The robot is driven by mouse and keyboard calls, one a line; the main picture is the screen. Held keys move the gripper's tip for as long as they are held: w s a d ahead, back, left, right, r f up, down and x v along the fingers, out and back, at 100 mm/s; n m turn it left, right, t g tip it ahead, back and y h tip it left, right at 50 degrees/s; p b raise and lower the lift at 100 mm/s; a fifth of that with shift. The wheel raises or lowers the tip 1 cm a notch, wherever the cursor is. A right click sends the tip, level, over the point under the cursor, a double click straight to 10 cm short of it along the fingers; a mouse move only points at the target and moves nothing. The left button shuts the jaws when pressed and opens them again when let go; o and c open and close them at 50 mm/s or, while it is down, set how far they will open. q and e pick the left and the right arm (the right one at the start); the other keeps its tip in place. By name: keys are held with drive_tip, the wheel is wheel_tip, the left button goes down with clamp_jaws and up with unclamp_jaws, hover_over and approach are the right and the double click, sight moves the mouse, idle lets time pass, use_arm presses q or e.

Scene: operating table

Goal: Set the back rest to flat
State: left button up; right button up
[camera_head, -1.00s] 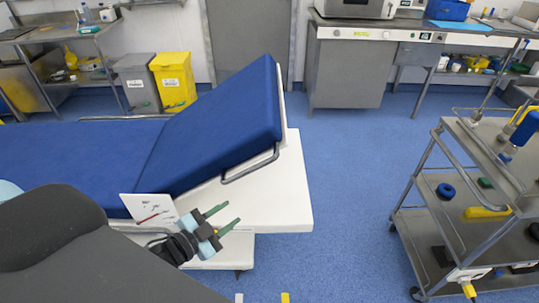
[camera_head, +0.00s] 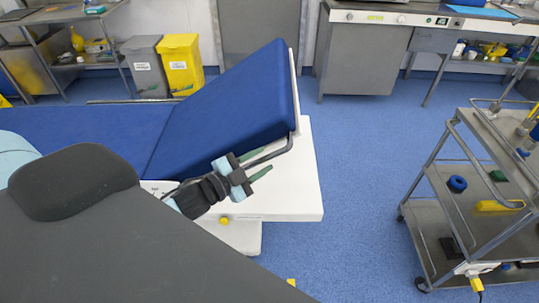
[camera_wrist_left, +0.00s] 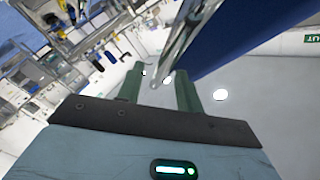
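The blue back rest (camera_head: 230,105) of the operating table is tilted up, its raised end at the right in the head view. A bent metal rail (camera_head: 282,152) runs along its near side. My left gripper (camera_head: 260,164) is at the lower part of this rail. In the left wrist view the green fingers (camera_wrist_left: 158,88) are apart, and the rail (camera_wrist_left: 188,42) reaches into the space between them. I cannot tell whether they touch it. The back rest's blue side (camera_wrist_left: 235,35) shows beyond the rail. My right gripper is not in view.
The table's white base (camera_head: 290,195) lies below the back rest. A metal trolley (camera_head: 440,190) with several items stands at the right. A grey bin and a yellow bin (camera_head: 181,62) stand at the back. Blue floor between table and trolley is clear.

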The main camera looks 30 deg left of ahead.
use_arm(q)
drive_tip(key=shift+x, duration=1.9)
clamp_jaws()
